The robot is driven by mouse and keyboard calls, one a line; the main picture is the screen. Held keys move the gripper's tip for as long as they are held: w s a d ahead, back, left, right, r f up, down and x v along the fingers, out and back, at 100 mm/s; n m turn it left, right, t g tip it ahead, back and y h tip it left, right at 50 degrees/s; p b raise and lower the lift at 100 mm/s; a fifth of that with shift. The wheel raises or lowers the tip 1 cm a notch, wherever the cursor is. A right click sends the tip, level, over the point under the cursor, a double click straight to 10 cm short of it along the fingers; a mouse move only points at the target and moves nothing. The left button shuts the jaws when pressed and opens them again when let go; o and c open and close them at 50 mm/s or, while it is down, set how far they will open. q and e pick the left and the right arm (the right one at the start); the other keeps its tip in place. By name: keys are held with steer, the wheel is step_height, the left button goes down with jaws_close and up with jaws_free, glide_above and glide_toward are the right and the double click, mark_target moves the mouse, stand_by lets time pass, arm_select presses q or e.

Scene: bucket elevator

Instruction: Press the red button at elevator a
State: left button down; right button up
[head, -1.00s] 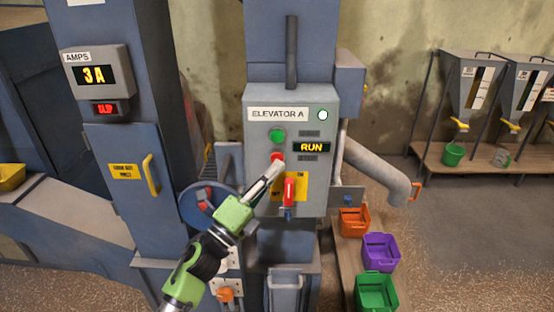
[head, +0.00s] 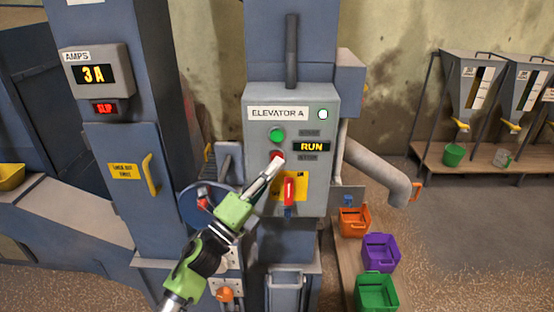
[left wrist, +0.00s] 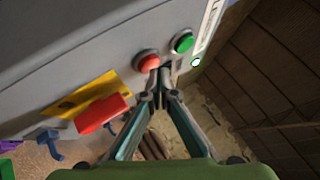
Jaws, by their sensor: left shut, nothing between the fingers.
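The grey control box (head: 318,190) labelled ELEVATOR A stands at the middle of the head view. Its red button (head: 277,156) sits below a green button (head: 277,135). The lit display (head: 312,147) reads RUN. My left gripper (head: 276,163) is shut and empty, with its tips at the red button's lower edge, partly covering it. In the left wrist view the red button (left wrist: 148,62) shows just above the fingertips (left wrist: 158,74). I cannot tell whether the tips touch it. My right gripper is not in view.
A red switch handle (head: 289,190) on a yellow plate is just below the gripper. A panel at left shows 3 A, with a lit red SLIP sign (head: 105,108) beneath. Orange (head: 354,220), purple (head: 380,252) and green (head: 376,292) crates stand at lower right.

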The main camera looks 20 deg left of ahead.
arm_select(q)
steer(key=shift+w+a+r, duration=0.1)
steer(key=shift+w+a, duration=0.05)
steer(key=shift+w, duration=0.25)
stand_by(0.8)
steer(key=shift+s, duration=0.1)
steer(key=shift+s+d, duration=0.2)
steer(key=shift+s, duration=0.55)
steer(key=shift+d, duration=0.1)
steer(key=s, duration=0.2)
steer(key=s+d, duration=0.1)
steer(key=s, duration=0.1)
steer(key=shift+s+d, duration=0.15)
steer(key=shift+s, duration=0.25)
stand_by(0.4)
